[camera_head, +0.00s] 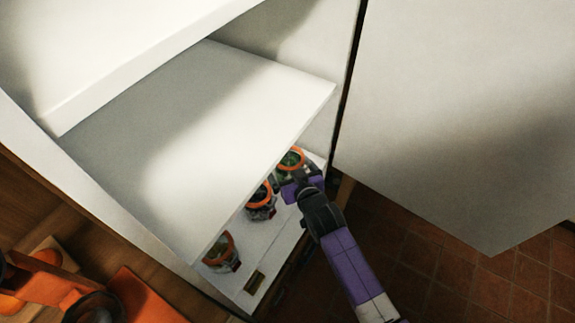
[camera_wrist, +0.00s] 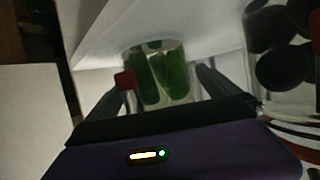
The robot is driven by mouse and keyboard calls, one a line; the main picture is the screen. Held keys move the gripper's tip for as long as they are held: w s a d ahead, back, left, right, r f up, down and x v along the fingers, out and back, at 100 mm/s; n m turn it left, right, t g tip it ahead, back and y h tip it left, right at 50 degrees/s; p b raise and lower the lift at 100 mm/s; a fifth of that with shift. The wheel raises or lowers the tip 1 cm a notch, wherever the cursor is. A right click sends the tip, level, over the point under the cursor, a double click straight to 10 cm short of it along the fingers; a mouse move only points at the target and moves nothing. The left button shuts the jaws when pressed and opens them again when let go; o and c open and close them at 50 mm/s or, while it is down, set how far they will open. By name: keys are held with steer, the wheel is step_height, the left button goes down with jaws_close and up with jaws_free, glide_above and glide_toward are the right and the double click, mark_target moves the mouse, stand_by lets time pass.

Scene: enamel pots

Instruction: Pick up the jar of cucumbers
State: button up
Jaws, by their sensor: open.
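The jar of cucumbers (camera_head: 291,158) has an orange rim and green contents, and stands on the lower shelf of a white cabinet at its far right end. In the wrist view the glass jar (camera_wrist: 165,72) shows several green cucumbers and stands straight ahead. My gripper (camera_wrist: 160,84) is open, with one dark finger on each side of the jar's lower part in that view. In the head view my gripper (camera_head: 297,180) is right at the jar and covers part of it. I cannot tell whether the fingers touch the glass.
A jar with dark round contents (camera_head: 261,201) stands close by; it also shows at the right in the wrist view (camera_wrist: 280,45). Another orange-rimmed jar (camera_head: 220,251) stands nearer the front left. A white upper shelf (camera_head: 190,120) overhangs the jars. An open white door (camera_head: 460,110) is at the right.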

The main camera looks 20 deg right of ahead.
steer(key=shift+w, duration=0.1)
steer(key=c, duration=2)
steer(key=shift+w+r, duration=0.1)
steer(key=shift+r, duration=0.2)
steer(key=shift+c, duration=0.2)
